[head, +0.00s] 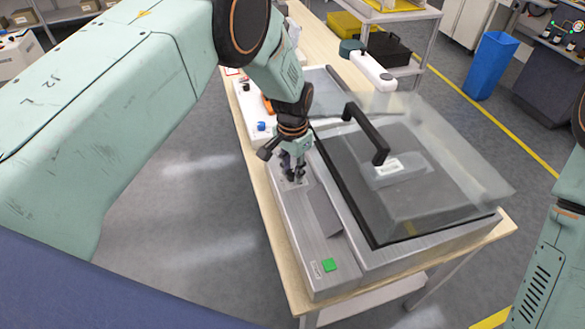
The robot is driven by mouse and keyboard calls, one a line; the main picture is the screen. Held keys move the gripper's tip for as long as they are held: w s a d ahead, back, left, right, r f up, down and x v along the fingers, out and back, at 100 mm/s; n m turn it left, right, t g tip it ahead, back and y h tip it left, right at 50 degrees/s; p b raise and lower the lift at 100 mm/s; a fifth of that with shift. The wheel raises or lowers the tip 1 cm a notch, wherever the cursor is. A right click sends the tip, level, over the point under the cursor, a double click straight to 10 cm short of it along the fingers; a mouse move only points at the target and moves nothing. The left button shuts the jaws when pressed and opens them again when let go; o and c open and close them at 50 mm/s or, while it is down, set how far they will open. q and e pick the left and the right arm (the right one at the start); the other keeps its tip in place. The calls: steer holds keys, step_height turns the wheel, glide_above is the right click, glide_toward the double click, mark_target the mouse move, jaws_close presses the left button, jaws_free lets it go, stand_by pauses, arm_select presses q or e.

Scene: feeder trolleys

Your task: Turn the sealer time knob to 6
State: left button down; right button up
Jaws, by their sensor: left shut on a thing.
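The sealer (335,285) is a grey metal machine on a wooden-topped table, with a clear lid and a black handle (371,137). My left gripper (297,179) points down over the left part of the sealer's front panel. It is shut on a small knob there, which the fingers mostly hide. The knob's pointer and the number 6 cannot be made out. A green button (329,265) sits on the panel's near end. My right gripper is not in view; only part of my right arm shows at the right edge.
The table (287,273) has a white device with a blue knob (261,126) behind my left gripper. A blue bin (490,66) stands on the floor at the back right. A trolley with a black crate (388,48) stands behind. The floor left of the table is clear.

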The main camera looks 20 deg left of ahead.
arm_select(q)
steer(key=m, duration=0.4)
steer(key=shift+s+m, duration=0.15)
steer(key=shift+m, duration=2.15)
steer(key=shift+a, duration=0.1)
steer(key=c, duration=1.5)
jaws_free()
steer(key=o, duration=0.4)
steer(key=shift+o, duration=0.2)
